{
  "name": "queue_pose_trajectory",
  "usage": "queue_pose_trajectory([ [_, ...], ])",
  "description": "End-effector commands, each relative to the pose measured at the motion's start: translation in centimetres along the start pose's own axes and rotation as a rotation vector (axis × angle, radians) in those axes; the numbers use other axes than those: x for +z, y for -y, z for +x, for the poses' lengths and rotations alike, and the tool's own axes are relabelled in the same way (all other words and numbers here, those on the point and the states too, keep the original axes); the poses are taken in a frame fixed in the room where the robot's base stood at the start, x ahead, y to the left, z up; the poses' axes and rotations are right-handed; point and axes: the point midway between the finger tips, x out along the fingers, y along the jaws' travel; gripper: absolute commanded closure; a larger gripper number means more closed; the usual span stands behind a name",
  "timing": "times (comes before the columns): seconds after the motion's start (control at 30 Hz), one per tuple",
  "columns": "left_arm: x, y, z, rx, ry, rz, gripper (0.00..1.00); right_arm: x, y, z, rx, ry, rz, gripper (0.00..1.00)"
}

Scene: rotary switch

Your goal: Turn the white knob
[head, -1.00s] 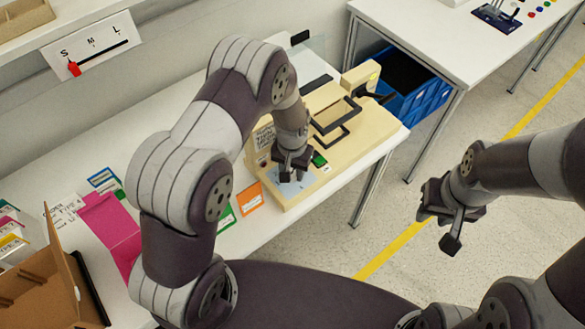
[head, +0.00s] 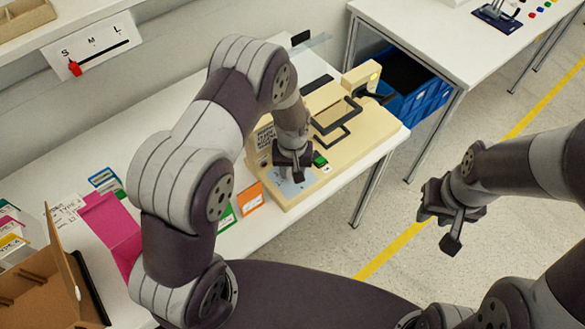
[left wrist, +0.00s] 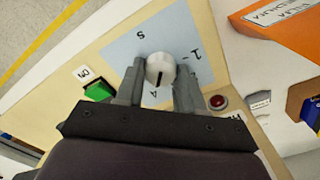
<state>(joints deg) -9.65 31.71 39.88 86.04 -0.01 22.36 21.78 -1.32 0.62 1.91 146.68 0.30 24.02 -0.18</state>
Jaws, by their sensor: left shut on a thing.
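The white knob (left wrist: 160,68) shows in the left wrist view, with a dark pointer line on its face. It sits on a pale blue dial plate (left wrist: 122,48) with marks around it. My left gripper (left wrist: 160,82) has one finger on each side of the knob and is shut on it. In the head view my left gripper (head: 293,172) hides the knob and covers part of the dial plate (head: 288,188). My right gripper (head: 452,215) hangs over the floor, away from the table, with its fingers apart.
A green ON button (left wrist: 98,91) and a red button (left wrist: 218,102) flank the dial on the beige machine (head: 345,158). An orange card (head: 250,198) stands close by. A brown cardboard box (head: 40,275) and a pink folder (head: 108,222) lie at the left of the table.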

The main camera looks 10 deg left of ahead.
Motion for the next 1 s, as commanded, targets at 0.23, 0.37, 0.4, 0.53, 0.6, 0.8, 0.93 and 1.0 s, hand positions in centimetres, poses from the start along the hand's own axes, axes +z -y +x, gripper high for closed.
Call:
queue_pose_trajectory([
  [0.23, 0.0, 0.0, -0.1, 0.0, 0.001, 0.001, 0.37, 0.0, 0.0, 0.0, 0.0, 0.0, 0.0, 0.67],
  [0.37, 0.0, 0.0, -0.1, 0.0, 0.0, 0.001, 0.37, 0.0, 0.0, 0.0, 0.0, 0.0, 0.0, 0.67],
  [0.4, 0.0, 0.0, 0.0, 0.0, 0.0, 0.001, 0.37, 0.0, 0.0, 0.0, 0.0, 0.0, 0.0, 0.67],
  [0.53, -0.1, 0.0, -0.5, 0.001, -0.001, 0.001, 0.37, 0.0, 0.0, 0.1, 0.0, 0.0, 0.0, 0.67],
  [0.6, -0.1, -0.1, -1.5, 0.002, -0.004, 0.001, 0.37, 0.0, 0.0, 0.3, 0.0, 0.0, 0.0, 0.67],
  [0.8, -0.1, -0.1, -6.8, 0.002, -0.006, 0.001, 0.37, 0.1, 0.0, 1.0, 0.0, 0.0, 0.0, 0.67],
  [0.93, 0.0, 0.0, -10.0, 0.002, -0.005, 0.001, 0.37, 0.2, 0.0, 1.3, 0.0, 0.0, 0.0, 0.67],
  [1.0, 0.0, 0.0, -11.2, 0.001, -0.004, 0.001, 0.37, 0.2, 0.0, 1.4, 0.0, 0.0, 0.0, 0.67],
])
